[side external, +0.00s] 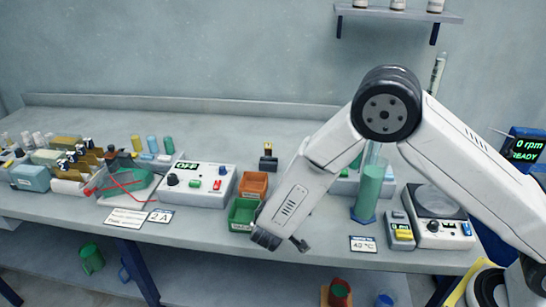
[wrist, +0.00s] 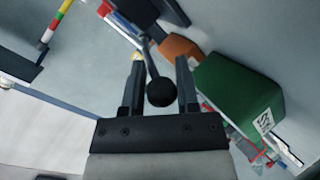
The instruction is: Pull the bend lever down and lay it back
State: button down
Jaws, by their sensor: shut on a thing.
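The bend lever shows in the wrist view as a thin grey rod with a round black knob (wrist: 160,93). The rod runs from the knob toward a dark block (wrist: 165,12) at the top of the picture. My gripper (wrist: 160,64) has one dark finger on each side of the knob and is shut on it. In the side view my gripper (side external: 300,244) is only partly visible beneath my forearm, near the front edge of the bench. The lever cannot be made out there, as my arm covers that area.
An orange bin (side external: 253,185) and a green bin (side external: 242,214) stand just left of my forearm. A control box reading OFF (side external: 199,184) is further left. A green-filled cylinder (side external: 369,188) and a round-plated device (side external: 437,202) stand on the right.

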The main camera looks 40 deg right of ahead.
jog(key=shift+s+f, duration=0.15)
jog(key=shift+f, duration=0.25)
jog(key=shift+c, duration=2)
grip_release()
jog(key=shift+r, duration=0.1)
jog(key=shift+a+r, duration=0.1)
jog(key=shift+r, duration=0.05)
jog(key=shift+s+a+r, duration=0.1)
jog(key=shift+a, duration=0.1)
jog(key=shift+v, duration=3.5)
jog(key=shift+s+d, duration=0.1)
jog(key=shift+d, duration=0.05)
